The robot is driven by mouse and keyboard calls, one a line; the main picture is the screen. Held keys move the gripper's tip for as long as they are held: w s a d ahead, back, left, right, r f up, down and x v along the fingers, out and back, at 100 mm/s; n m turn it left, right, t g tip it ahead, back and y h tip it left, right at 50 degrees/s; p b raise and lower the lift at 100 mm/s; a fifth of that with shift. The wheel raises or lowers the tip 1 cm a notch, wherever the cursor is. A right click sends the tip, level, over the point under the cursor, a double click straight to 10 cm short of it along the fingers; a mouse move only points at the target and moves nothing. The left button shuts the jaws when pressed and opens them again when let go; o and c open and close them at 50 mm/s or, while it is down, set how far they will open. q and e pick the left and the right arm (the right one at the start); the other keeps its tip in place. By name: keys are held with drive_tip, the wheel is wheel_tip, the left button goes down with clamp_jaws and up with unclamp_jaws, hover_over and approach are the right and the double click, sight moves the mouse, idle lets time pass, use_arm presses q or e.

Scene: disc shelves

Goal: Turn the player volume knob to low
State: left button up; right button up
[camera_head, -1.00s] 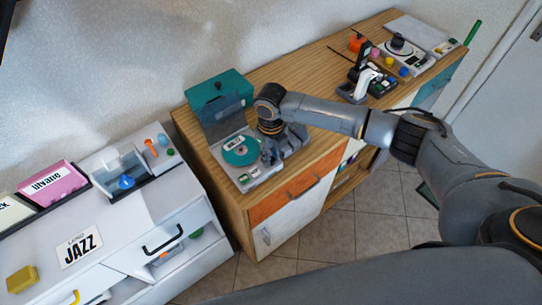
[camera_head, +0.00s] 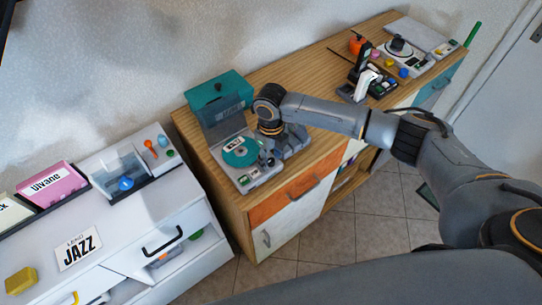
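The player (camera_head: 258,181) stands at the left end of the wooden sideboard, with its clear lid raised and a teal disc (camera_head: 240,152) on it. My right gripper (camera_head: 272,152) is at the right side of the player, by its controls. Its fingers are small and partly hidden behind the gripper body, so I cannot tell if they are open or shut. The volume knob cannot be made out clearly beside the fingers. My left gripper is not in view.
A teal box (camera_head: 218,94) stands behind the player. A white cabinet (camera_head: 150,215) at left holds a "JAZZ" card (camera_head: 78,248), a pink "Uivane" sleeve (camera_head: 53,186) and a yellow block (camera_head: 20,281). More devices (camera_head: 398,55) stand at the sideboard's far end.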

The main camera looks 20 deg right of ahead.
sight(271, 160)
wheel_tip(271, 160, up, 12)
idle(0.6)
drive_tip(key=shift+f, duration=0.1)
idle(0.4)
